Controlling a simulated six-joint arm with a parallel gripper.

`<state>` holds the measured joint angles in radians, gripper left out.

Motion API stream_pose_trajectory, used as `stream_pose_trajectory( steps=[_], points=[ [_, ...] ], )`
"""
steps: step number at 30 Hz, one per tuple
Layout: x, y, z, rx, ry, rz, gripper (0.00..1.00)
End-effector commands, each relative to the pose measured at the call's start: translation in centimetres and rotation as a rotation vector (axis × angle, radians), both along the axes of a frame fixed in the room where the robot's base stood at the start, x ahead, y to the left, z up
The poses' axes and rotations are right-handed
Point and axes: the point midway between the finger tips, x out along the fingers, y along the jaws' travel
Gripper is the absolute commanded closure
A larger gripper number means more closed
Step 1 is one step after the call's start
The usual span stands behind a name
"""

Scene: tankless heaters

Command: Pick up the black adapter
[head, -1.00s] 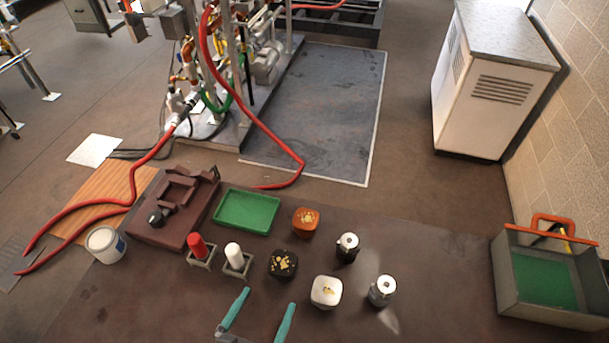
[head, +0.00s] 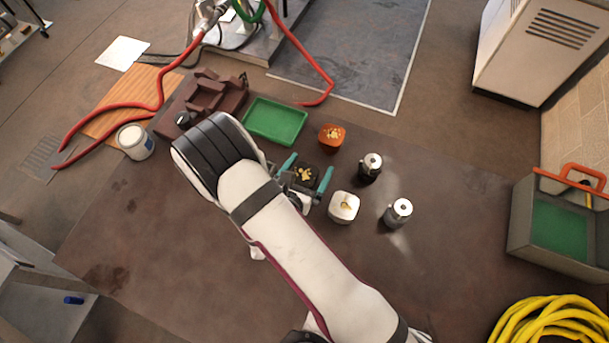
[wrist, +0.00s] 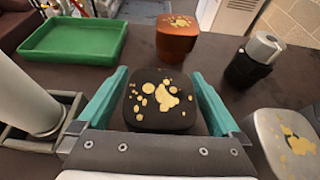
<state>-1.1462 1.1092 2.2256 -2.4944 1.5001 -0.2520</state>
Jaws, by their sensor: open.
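The black adapter (head: 304,174) is a rounded black block with gold marks on top, standing on the brown tabletop. In the wrist view the black adapter (wrist: 160,115) sits between the teal fingers of my gripper (wrist: 160,73). My gripper is open, one finger on each side of it, with a small gap seeming to show at each side. In the head view my gripper (head: 312,162) straddles the block, and my arm reaches in from the lower right. The block's lower near side is hidden by the gripper's palm.
An orange block (wrist: 178,40) stands just behind, and a white block (wrist: 290,140) close at right. A black cylinder with silver top (wrist: 252,62) is behind right. A white cylinder (wrist: 25,90) in a holder stands close left. A green tray (wrist: 75,40) lies behind left.

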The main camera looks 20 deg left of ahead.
Motion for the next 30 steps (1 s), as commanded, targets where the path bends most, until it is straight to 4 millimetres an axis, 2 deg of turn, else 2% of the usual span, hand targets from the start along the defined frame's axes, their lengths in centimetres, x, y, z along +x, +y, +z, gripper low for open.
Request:
stream_pose_trajectory(
  steps=[3, 19, 20, 30],
  points=[
    [-0.04, 0.02, 0.02, 0.000, 0.000, 0.000, 0.02],
    [-0.07, 0.01, 0.04, 0.000, 0.000, 0.000, 0.97],
    [-0.07, 0.01, 0.04, 0.000, 0.000, 0.000, 1.00],
    [-0.05, 0.03, 0.19, 0.002, -0.002, -0.001, 1.00]
  ],
)
